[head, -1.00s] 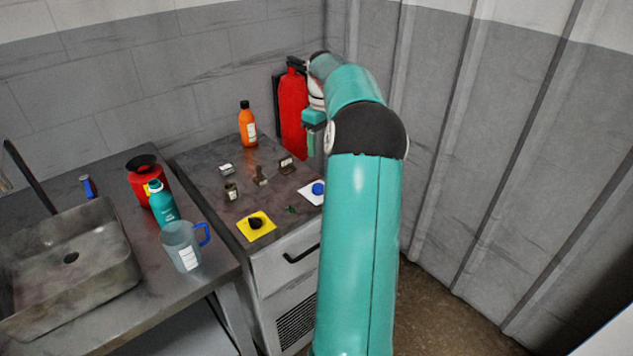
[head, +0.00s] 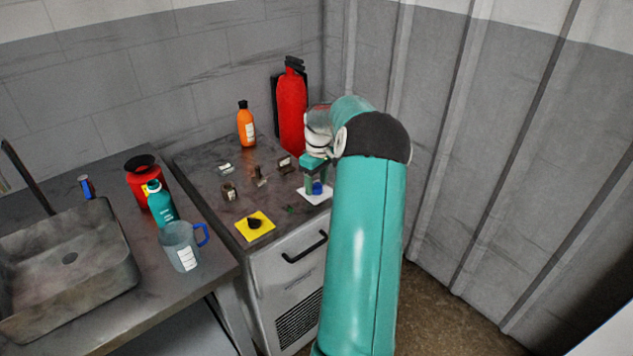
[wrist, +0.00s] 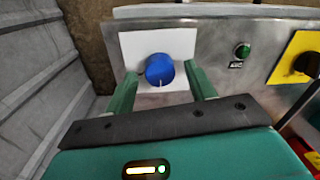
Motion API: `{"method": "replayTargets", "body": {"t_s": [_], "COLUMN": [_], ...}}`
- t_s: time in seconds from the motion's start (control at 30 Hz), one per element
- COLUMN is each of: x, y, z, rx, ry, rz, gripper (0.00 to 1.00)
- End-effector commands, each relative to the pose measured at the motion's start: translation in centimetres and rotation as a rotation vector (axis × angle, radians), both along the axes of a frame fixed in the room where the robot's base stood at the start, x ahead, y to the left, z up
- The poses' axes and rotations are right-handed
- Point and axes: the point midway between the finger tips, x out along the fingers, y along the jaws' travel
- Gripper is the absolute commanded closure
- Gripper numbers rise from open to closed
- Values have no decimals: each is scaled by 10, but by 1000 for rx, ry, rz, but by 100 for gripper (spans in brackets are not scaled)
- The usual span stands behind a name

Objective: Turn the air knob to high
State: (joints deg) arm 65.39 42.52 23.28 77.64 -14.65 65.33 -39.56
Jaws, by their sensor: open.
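A blue round knob (wrist: 160,70) with a white pointer mark sits on a white square plate (wrist: 186,42) on the metal panel in the wrist view. In the head view the blue knob (head: 317,188) shows on its white plate (head: 320,198) at the right side of the counter top, partly hidden by my gripper. My gripper (wrist: 160,78) is open, with one green finger on each side of the knob. I cannot tell whether the fingers touch it. The knob's pointer mark points toward my gripper's body in the wrist view.
A green button (wrist: 243,50) and a yellow plate with a black knob (wrist: 305,64) are to the right in the wrist view. A red extinguisher (head: 292,108) and an orange bottle (head: 246,126) stand behind. A ribbed wall (head: 480,150) is at the right.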

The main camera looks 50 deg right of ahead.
Motion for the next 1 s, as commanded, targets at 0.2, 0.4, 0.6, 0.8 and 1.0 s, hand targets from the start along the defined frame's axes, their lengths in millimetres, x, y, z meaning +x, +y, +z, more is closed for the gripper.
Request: {"method": "replayTargets", "body": {"t_s": [0.2, 0.4, 0.6, 0.8, 1.0], "x": [0, 0, 0, 0, 0], "y": [0, 0, 0, 0, 0], "z": [0, 0, 0, 0, 0], "rx": [0, 0, 0, 0, -1], "ry": [0, 0, 0, 0, 1], "rz": [0, 0, -6, -51, -159], "gripper": [49, 88, 90, 90, 90]}}
